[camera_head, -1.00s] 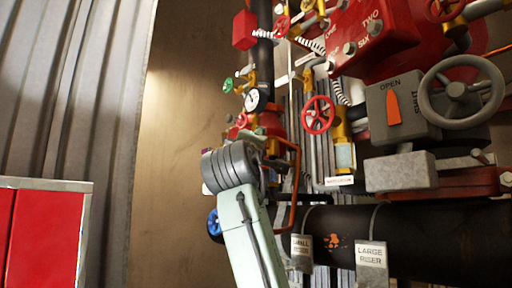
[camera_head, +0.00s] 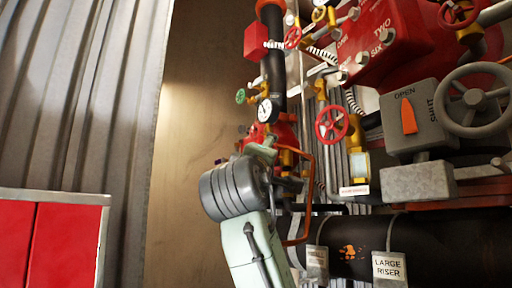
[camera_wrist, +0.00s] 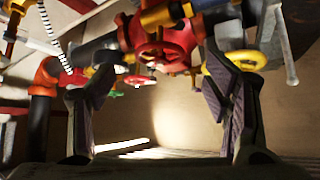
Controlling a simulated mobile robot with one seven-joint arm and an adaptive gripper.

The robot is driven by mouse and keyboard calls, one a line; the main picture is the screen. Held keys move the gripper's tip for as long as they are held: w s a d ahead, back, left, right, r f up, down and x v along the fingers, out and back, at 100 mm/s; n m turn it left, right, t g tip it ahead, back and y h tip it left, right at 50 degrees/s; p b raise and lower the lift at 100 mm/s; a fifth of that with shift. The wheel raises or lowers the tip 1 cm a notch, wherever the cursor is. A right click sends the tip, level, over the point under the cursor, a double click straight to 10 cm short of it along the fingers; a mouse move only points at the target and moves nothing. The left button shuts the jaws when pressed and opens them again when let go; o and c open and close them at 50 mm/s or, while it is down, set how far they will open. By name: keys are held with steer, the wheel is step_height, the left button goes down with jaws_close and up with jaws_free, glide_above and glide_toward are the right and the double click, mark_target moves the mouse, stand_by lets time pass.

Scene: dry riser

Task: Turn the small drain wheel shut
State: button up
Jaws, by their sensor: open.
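My gripper (camera_wrist: 158,105) is open, with its two dark fingers wide apart and nothing between their tips. In the wrist view a red handwheel (camera_wrist: 165,42) lies beyond the fingers, between them and higher in the picture. A yellow ring-shaped wheel (camera_wrist: 240,58) is by the right finger, and a small green wheel (camera_wrist: 132,80) is near the left finger. I cannot tell which wheel is the drain wheel.
A black pipe with a LARGE RISER tag (camera_head: 389,268) runs low at the right. A grey OPEN/SHUT box (camera_head: 409,118) and a large grey handwheel (camera_head: 474,99) are above it. An orange bent pipe (camera_head: 309,190) is close to my wrist. A red cabinet (camera_head: 55,240) stands at the left.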

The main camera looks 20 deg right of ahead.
steer(key=s+a, duration=0.5)
steer(key=s, duration=0.5)
steer(key=shift+a, duration=0.3)
steer(key=shift+r, duration=0.1)
